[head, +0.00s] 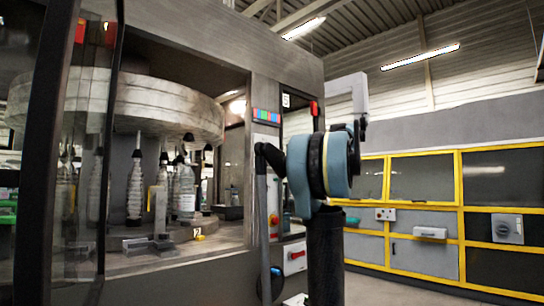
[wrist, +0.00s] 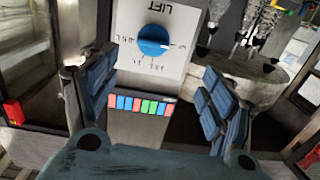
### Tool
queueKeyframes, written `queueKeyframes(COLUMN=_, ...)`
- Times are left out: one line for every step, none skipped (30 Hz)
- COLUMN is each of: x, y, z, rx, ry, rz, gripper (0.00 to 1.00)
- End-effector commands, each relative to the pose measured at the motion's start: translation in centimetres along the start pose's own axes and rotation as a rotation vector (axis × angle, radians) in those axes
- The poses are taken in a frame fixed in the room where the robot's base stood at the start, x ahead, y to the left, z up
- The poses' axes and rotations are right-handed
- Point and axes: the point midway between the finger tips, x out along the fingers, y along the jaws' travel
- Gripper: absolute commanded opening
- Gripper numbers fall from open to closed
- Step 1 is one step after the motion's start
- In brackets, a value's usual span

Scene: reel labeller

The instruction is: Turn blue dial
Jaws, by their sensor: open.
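The blue dial (wrist: 153,40) sits on a white panel (wrist: 122,58) marked LIFT, which appears upside down in the wrist view. A pale pointer mark on the dial faces right in that view, and printed scale marks run around it. My gripper (wrist: 153,88) is open and empty, with one blue-padded finger on each side of the picture. The dial lies beyond and between the fingers, apart from them. In the head view my arm stands before the machine front and the dial cannot be made out.
A strip of coloured buttons (wrist: 141,104) borders the panel; it also shows in the head view (head: 266,116). The machine's glazed bay holds a large round drum (head: 150,100) and bottles (head: 184,190). Yellow-framed cabinets (head: 425,220) line the right side, with open floor before them.

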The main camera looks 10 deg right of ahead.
Motion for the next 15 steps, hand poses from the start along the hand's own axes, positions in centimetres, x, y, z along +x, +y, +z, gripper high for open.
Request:
queueKeyframes(x=-0.1, y=0.6, z=-0.6, rx=-0.007, ry=0.013, rz=0.008, gripper=0.76)
queueKeyframes(x=-0.1, y=0.8, z=-0.9, rx=-0.011, ry=0.018, rz=0.01, gripper=0.76)
queueKeyframes(x=0.0, y=0.9, z=-1.1, rx=-0.015, ry=0.024, rz=0.012, gripper=0.76)
queueKeyframes(x=0.1, y=1.0, z=-1.2, rx=-0.016, ry=0.026, rz=0.013, gripper=0.76)
queueKeyframes(x=0.3, y=1.0, z=-1.2, rx=-0.017, ry=0.027, rz=0.013, gripper=0.76)
queueKeyframes(x=0.7, y=1.0, z=-1.2, rx=-0.017, ry=0.028, rz=0.013, gripper=0.76)
queueKeyframes(x=1.0, y=1.0, z=-1.2, rx=-0.017, ry=0.027, rz=0.011, gripper=0.76)
queueKeyframes(x=1.4, y=1.0, z=-1.2, rx=-0.016, ry=0.027, rz=0.01, gripper=0.76)
queueKeyframes(x=1.9, y=1.0, z=-1.2, rx=-0.016, ry=0.027, rz=0.01, gripper=0.76)
queueKeyframes(x=2.3, y=1.0, z=-1.2, rx=-0.016, ry=0.026, rz=0.011, gripper=0.76)
queueKeyframes(x=2.8, y=0.9, z=-1.2, rx=-0.016, ry=0.026, rz=0.01, gripper=0.76)
queueKeyframes(x=3.5, y=0.9, z=-1.2, rx=-0.016, ry=0.026, rz=0.009, gripper=0.76)
queueKeyframes(x=4.0, y=0.9, z=-1.2, rx=-0.016, ry=0.026, rz=0.01, gripper=0.76)
queueKeyframes(x=4.6, y=0.9, z=-1.3, rx=-0.016, ry=0.026, rz=0.009, gripper=0.76)
queueKeyframes(x=5.2, y=0.9, z=-1.3, rx=-0.016, ry=0.026, rz=0.009, gripper=0.76)
